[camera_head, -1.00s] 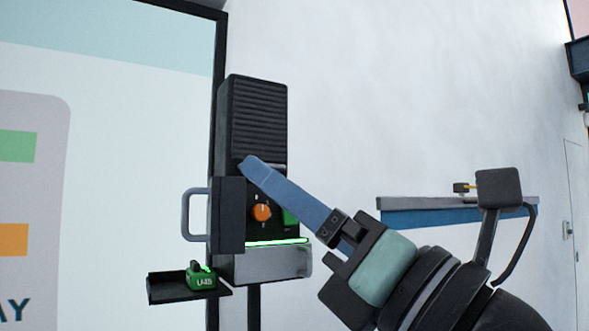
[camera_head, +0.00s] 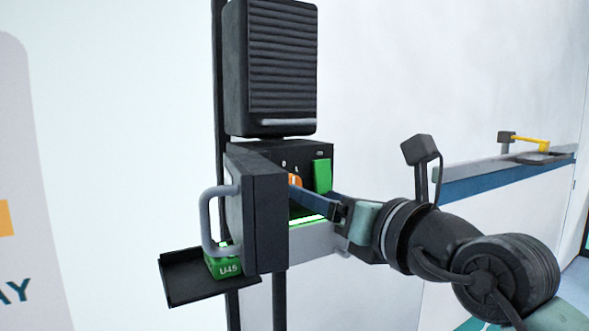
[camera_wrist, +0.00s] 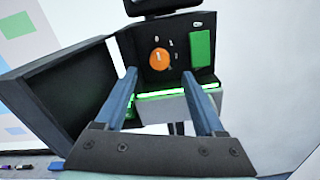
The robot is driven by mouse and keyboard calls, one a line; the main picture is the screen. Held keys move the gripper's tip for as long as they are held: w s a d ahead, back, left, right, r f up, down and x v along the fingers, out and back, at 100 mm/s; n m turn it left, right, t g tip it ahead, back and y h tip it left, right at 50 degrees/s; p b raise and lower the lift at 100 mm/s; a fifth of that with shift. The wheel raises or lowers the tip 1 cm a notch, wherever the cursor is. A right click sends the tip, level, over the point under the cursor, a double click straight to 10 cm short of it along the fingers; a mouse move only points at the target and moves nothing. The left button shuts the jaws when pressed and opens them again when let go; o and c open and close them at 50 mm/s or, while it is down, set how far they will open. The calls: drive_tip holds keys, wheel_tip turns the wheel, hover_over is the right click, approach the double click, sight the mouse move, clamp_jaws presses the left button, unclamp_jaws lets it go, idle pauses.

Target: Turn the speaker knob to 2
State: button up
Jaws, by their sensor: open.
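The head view shows my gripper (camera_head: 298,192) at the panel from the right. I cannot tell whether it touches the knob.
A dark door (camera_head: 262,215) with a grey handle stands open left of the panel, close to my fingers. A green plate (camera_wrist: 201,50) is right of the knob. A glowing green strip (camera_wrist: 170,92) runs below. A tray (camera_head: 185,278) holds a green block marked U45.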

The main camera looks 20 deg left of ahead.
sight(294, 183)
drive_tip(key=p+x, duration=0.1)
drive_tip(key=x, duration=0.2)
drive_tip(key=p+x, duration=0.1)
drive_tip(key=x, duration=0.1)
drive_tip(key=shift+w+a+r+p, duration=0.15)
drive_tip(key=shift+a+r+p, duration=0.1)
drive_tip(key=shift+p, duration=0.1)
drive_tip(key=shift+w+a+f, duration=0.2)
drive_tip(key=shift+w+a, duration=0.25)
drive_tip(key=shift+s+d, duration=0.1)
drive_tip(key=shift+c, duration=1.1)
clamp_jaws()
